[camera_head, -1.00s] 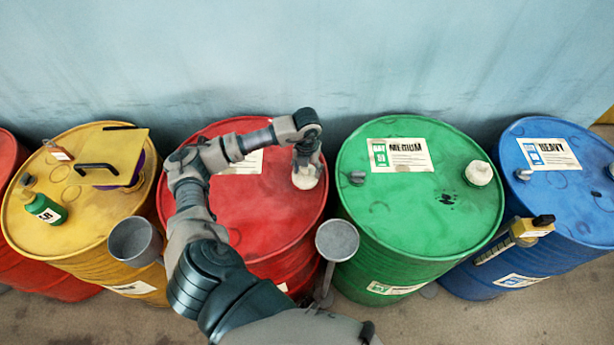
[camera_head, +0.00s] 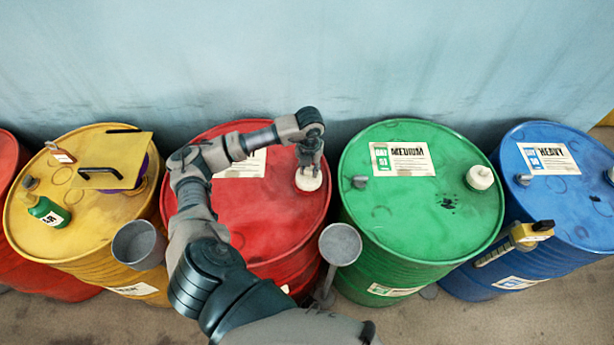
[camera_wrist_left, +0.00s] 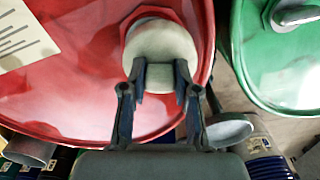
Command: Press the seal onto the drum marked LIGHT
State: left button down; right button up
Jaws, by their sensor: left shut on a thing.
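The red drum (camera_head: 270,215) stands in the row between the yellow and green drums. Its white label (camera_head: 248,165) is mostly covered by my left arm, so I cannot read its word. My left gripper (camera_head: 310,163) points down over the right part of the red lid. It is shut on a round white seal (camera_head: 308,181), which sits at the lid surface. In the left wrist view the two fingers (camera_wrist_left: 160,78) hold the near side of the seal (camera_wrist_left: 160,42) above the red lid (camera_wrist_left: 85,75). I cannot tell whether it is fully seated. My right gripper is out of view.
The green drum (camera_head: 400,215), marked MEDIUM, carries a white cap (camera_head: 480,177). The blue drum (camera_head: 560,200) is marked HEAVY. The yellow drum (camera_head: 90,215) holds a green bottle (camera_head: 48,211) and a panel (camera_head: 115,160).

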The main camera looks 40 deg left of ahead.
aim_at(310, 169)
pick_arm(q)
notch_tip(310, 169, up, 3)
jog(key=shift+d+p, duration=0.1)
jog(key=shift+p, duration=0.65)
jog(key=shift+r+p, duration=0.3)
jog(key=shift+r, duration=0.15)
jog(key=shift+a+f+b, duration=0.35)
jog(key=shift+a, duration=0.55)
jog(key=shift+d+r, duration=0.1)
jog(key=shift+d, duration=0.5)
jog(key=shift+f+b, duration=0.35)
jog(key=shift+f, duration=0.15)
jog(key=shift+a, duration=0.25)
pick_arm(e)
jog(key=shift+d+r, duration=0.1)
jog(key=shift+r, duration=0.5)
